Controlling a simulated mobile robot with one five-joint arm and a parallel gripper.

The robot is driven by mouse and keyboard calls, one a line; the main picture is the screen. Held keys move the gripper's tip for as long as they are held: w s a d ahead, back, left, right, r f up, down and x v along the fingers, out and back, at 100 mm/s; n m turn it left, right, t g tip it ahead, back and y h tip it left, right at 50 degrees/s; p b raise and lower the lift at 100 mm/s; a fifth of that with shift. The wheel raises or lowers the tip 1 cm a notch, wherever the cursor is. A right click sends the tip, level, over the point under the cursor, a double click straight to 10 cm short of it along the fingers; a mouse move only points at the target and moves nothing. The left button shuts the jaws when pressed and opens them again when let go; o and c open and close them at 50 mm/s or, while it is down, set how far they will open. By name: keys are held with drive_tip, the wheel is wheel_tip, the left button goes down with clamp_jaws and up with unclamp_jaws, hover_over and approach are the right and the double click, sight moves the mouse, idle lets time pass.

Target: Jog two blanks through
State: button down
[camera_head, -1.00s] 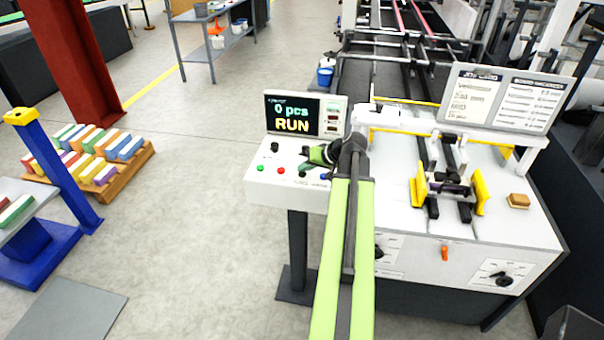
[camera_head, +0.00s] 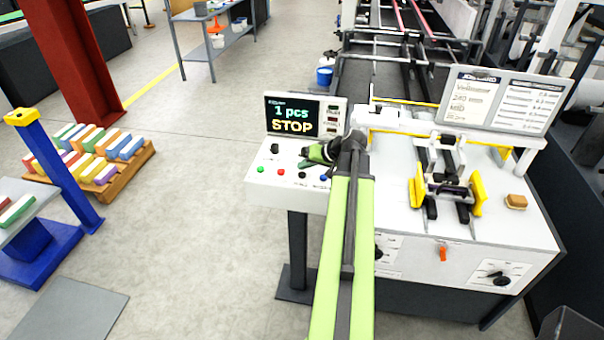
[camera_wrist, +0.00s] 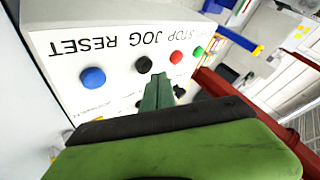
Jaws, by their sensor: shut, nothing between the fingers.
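The control panel (camera_head: 253,189) has a display (camera_head: 292,117) reading "1 pcs STOP". A row of buttons lies on its top: green (camera_head: 260,169), red (camera_head: 280,171), black (camera_head: 302,175) and blue (camera_head: 323,178). In the wrist view the black button (camera_wrist: 143,65) sits beside the JOG label, between the blue button (camera_wrist: 93,78) and the red button (camera_wrist: 176,57). My gripper (camera_head: 306,164) is shut and empty, its tips close to the black button; contact cannot be told. The fingers (camera_wrist: 158,80) partly hide a black knob (camera_wrist: 180,92). No blank is clearly distinguishable in the feeder (camera_head: 447,185).
Yellow guides (camera_head: 477,192) flank the feeder on the white machine top, right of my arm. A sign board (camera_head: 505,98) stands behind. A wooden pallet of coloured stacks (camera_head: 132,163) is on the floor at left; open floor lies between.

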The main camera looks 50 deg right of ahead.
sight(304, 175)
drive_tip(key=shift+r+p, duration=2.45)
drive_tip(key=shift+r, duration=0.05)
drive_tip(key=shift+r, duration=0.1)
idle(0.5)
wheel_tip(304, 175, up, 4)
drive_tip(key=p, duration=0.4)
wheel_tip(304, 175, down, 9)
drive_tip(key=b, duration=0.9)
drive_tip(key=shift+f, duration=0.2)
idle(1.3)
drive_tip(key=shift+f+b, duration=0.35)
drive_tip(key=shift+b, duration=0.1)
